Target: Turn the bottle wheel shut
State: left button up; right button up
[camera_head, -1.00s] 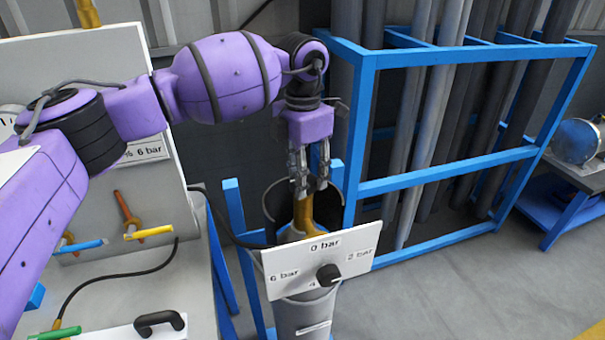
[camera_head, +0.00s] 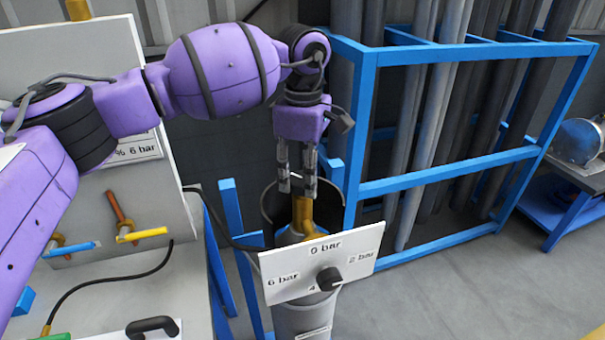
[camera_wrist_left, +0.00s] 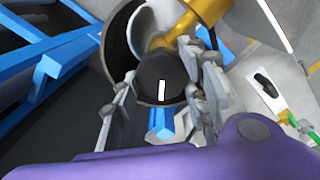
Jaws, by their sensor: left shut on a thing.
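The bottle (camera_head: 303,318) is a grey cylinder standing upright, with a dark open guard around its brass valve (camera_head: 304,215). The bottle wheel (camera_wrist_left: 161,68) is black with a white mark and sits beside the brass valve body in the left wrist view. My left gripper (camera_head: 297,188) reaches down from above into the guard. In the wrist view its fingers stand on both sides of the wheel, shut on it. In the head view the fingers mostly hide the wheel. My right gripper is in neither view.
A white board (camera_head: 318,262) with a black knob and bar marks stands in front of the bottle. A blue rack (camera_head: 450,170) of grey pipes stands close on the right. A bench (camera_head: 170,275) with a panel and coloured valve handles is on the left.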

pick_arm(q)
jog(key=m, duration=0.3)
jog(key=shift+m+b, duration=0.3)
jog(key=shift+b, duration=0.1)
jog(key=shift+d+m+b, duration=0.1)
jog(key=shift+m+b, duration=0.35)
jog(key=shift+m, duration=1.35)
jog(key=shift+r, duration=0.1)
jog(key=o, duration=1)
jog(key=shift+o, duration=0.5)
